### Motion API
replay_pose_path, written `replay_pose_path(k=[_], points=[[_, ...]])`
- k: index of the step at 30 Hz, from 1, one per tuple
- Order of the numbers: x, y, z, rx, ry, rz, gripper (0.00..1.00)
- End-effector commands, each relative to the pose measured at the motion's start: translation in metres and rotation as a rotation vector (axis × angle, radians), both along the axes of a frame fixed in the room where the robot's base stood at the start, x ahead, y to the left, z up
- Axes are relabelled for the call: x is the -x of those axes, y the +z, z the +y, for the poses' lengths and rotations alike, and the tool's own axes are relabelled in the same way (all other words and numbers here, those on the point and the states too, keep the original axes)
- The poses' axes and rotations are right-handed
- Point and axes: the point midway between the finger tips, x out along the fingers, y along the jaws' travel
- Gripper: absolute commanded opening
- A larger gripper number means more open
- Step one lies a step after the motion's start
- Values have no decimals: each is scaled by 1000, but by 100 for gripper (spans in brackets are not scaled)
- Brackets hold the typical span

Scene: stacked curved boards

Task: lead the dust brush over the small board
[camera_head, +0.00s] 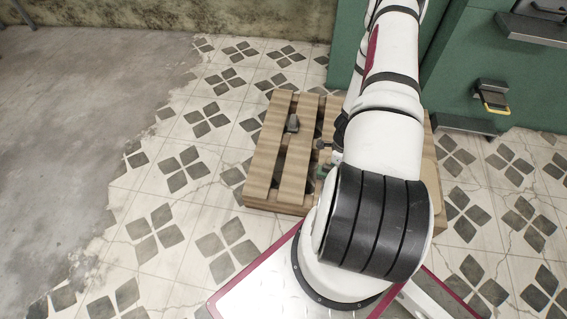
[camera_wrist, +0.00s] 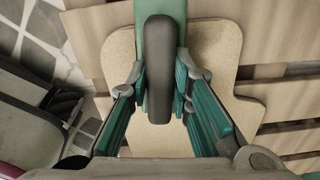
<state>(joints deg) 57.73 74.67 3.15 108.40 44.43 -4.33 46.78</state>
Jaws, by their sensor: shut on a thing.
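The dust brush (camera_wrist: 158,50) shows in the wrist view as a long dark grey handle on a green body. My gripper (camera_wrist: 162,82) has its two teal-padded fingers closed on it from both sides. The brush's bristles are hidden. Below the brush lies a tan speckled board (camera_wrist: 234,105) with a curved outline, on wooden slats. From this angle I cannot tell whether the brush touches the board. In the head view my arm covers most of the board and the gripper.
A wooden slatted pallet (camera_head: 262,170) stands on the tiled floor. Green cabinets (camera_head: 475,70) stand behind on the right. The floor to the left is clear.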

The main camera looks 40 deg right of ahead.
Motion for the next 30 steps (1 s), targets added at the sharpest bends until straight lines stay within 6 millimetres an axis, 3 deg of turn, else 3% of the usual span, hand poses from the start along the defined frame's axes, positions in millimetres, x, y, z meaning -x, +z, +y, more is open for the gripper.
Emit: replay_pose_path(k=[9, 30], points=[[19, -3, -13, 1, -1, 1, 0], [37, -3, -25, 1, -2, 4, 0]])
